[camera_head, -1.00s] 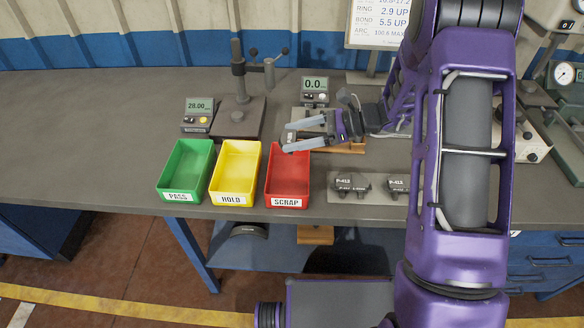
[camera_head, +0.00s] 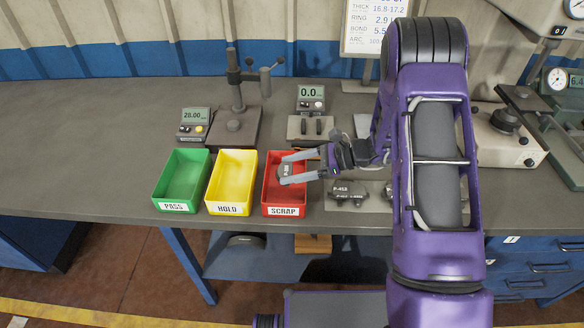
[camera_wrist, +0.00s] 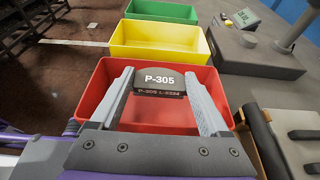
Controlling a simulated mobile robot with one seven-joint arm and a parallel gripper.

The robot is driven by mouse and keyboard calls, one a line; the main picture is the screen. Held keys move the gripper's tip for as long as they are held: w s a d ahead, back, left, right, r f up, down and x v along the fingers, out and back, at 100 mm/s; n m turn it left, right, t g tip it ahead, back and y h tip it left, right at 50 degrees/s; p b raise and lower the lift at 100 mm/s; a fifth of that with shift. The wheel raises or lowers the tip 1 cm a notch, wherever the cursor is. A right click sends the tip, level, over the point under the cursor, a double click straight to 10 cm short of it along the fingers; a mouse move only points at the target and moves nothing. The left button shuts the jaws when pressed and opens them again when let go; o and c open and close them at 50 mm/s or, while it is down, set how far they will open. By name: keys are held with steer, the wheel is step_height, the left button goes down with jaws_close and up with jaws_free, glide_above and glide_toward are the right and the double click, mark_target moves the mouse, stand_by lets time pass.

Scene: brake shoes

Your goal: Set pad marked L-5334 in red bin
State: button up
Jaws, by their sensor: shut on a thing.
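My gripper (camera_head: 286,170) is shut on a dark grey pad (camera_wrist: 160,83). In the wrist view the pad's face reads P-305, with smaller print below that looks like L-5334, and the two grey fingers hold it at its sides. The red bin (camera_head: 284,197), labelled SCRAP, stands at the right end of the bin row, and it fills the middle of the wrist view (camera_wrist: 95,107). The pad and fingertips are over the bin's opening. The pad's exact height above the bin floor is hard to tell.
The yellow HOLD bin (camera_head: 229,188) and green PASS bin (camera_head: 178,184) stand to the left. Pads marked P-412 (camera_head: 347,192) lie on a plate at the right. A gauge stand (camera_head: 236,122) and displays are behind. The bench's left side is clear.

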steer(key=shift+f, duration=0.4)
steer(key=o, duration=1.4)
steer(key=shift+r, duration=0.45)
steer(key=v, duration=1.2)
steer(key=shift+r, duration=0.15)
steer(key=shift+s, duration=0.1)
